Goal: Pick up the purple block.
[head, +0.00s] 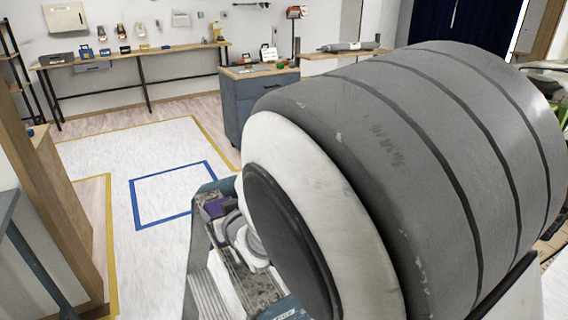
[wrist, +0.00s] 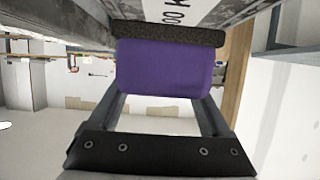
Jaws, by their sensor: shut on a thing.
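The purple block (wrist: 165,70) fills the upper middle of the wrist view, with one face turned to the camera. My gripper (wrist: 166,52) is shut on it, with a dark foam-like pad lying along the block's upper edge. The far side of the block and whatever touches it there are hidden. In the head view the purple block (head: 214,207) shows small and partly covered, at the teal-edged machine. My gripper there is mostly hidden behind my large grey arm. I cannot tell whether the block touches the machine.
The teal-edged machine (head: 203,258), with a grey ribbed part, is at the lower middle. A blue taped square (head: 175,193) lies on open floor. A long workbench (head: 135,57) and a dark cabinet (head: 258,98) are behind. A wooden post (head: 55,200) stands at left.

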